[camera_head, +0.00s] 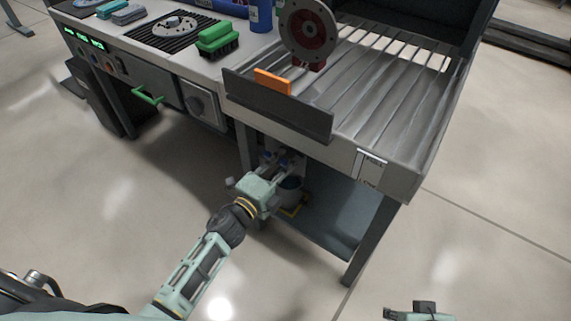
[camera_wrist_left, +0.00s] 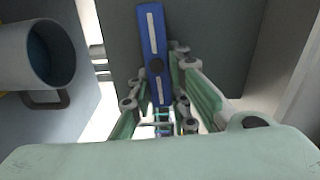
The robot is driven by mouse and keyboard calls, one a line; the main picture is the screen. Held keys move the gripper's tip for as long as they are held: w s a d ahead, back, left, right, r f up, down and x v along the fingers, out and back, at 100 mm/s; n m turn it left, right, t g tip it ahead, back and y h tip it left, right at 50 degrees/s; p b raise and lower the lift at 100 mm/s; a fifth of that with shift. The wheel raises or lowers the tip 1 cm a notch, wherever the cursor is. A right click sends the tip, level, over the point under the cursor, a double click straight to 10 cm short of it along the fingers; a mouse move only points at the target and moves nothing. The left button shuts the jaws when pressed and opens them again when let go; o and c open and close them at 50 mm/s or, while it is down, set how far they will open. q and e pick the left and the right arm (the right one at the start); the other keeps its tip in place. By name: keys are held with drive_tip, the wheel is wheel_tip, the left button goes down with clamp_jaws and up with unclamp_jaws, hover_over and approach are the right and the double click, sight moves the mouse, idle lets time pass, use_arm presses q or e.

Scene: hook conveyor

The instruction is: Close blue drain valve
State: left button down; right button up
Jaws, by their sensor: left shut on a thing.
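The blue drain valve (camera_wrist_left: 153,40) shows in the left wrist view as a long blue bar handle with a dark round pivot in its middle. My left gripper (camera_wrist_left: 160,112) is shut on the near end of this handle; the contact itself is partly hidden by the fingers. In the head view, my left gripper (camera_head: 279,167) reaches under the machine's table, and only small blue bits of the valve show beyond it. My right gripper (camera_head: 424,306) is cut off at the bottom edge of the head view, so its fingers cannot be read.
A grey bucket (camera_wrist_left: 28,55) with a handle stands beside the valve; it also shows below the gripper in the head view (camera_head: 291,192). A table leg (camera_head: 368,245) and a low shelf (camera_head: 335,212) stand right of my left arm. The floor in front is clear.

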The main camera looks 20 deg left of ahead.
use_arm(q)
drive_tip(key=shift+f+m, duration=0.2)
drive_tip(key=shift+m, duration=0.3)
use_arm(e)
drive_tip(key=shift+v, duration=0.85)
use_arm(q)
drive_tip(key=c, duration=1.6)
unclamp_jaws()
drive_tip(key=shift+c, duration=0.2)
drive_tip(key=v, duration=1.2)
drive_tip(key=shift+r, duration=0.1)
